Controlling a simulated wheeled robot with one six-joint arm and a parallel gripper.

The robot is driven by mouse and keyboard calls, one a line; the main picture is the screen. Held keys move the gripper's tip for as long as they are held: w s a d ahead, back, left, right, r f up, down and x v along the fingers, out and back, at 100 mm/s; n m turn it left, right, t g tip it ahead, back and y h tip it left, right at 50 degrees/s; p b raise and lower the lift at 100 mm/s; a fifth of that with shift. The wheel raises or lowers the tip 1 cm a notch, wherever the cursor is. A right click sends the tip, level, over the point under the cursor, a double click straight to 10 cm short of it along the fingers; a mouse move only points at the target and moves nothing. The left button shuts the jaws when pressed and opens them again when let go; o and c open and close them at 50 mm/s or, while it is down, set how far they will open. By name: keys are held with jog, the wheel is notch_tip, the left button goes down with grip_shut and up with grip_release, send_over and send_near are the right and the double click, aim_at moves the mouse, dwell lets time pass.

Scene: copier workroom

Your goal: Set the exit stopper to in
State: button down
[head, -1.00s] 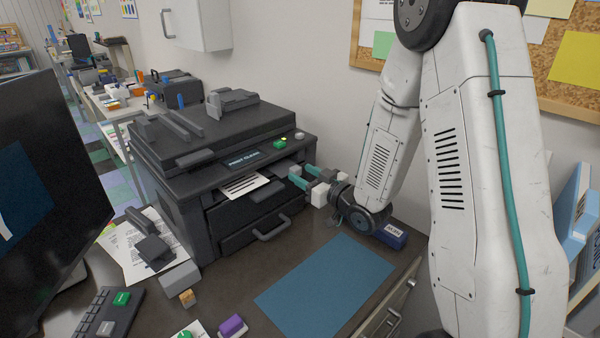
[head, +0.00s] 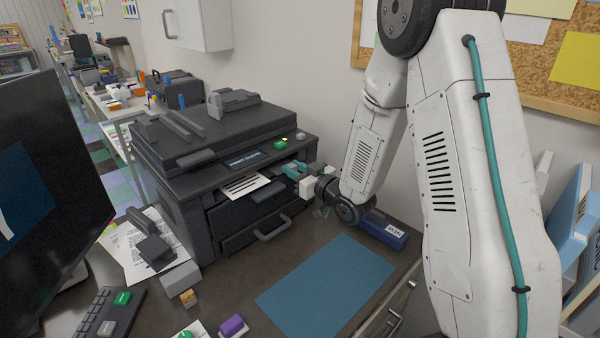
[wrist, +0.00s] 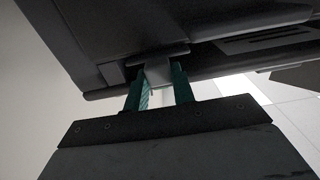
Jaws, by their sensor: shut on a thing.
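The dark printer (head: 225,150) stands against the wall with its paper exit slot facing the front. My gripper (head: 291,171) is at the right end of that slot, its teal fingers partly hidden by the printer's edge. In the wrist view, my gripper (wrist: 159,84) has its two teal fingers on either side of a small grey block (wrist: 157,72) at the slot edge, and it is shut on this block. The block appears to be the exit stopper. How far in it sits cannot be told.
A printed sheet (head: 246,186) sticks out of the slot, left of my gripper. A drawer handle (head: 272,229) juts out below. A blue labelled box (head: 384,231) stands under my arm. A flat blue mat (head: 325,285) lies in front, with clear room above it.

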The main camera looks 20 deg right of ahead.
jog(key=shift+w+a, duration=0.2)
jog(key=shift+w, duration=0.45)
jog(key=c, duration=1.2)
grip_release()
jog(key=shift+o, duration=0.2)
jog(key=v, duration=0.7)
jog(key=shift+s, duration=0.35)
jog(key=shift+d, duration=0.1)
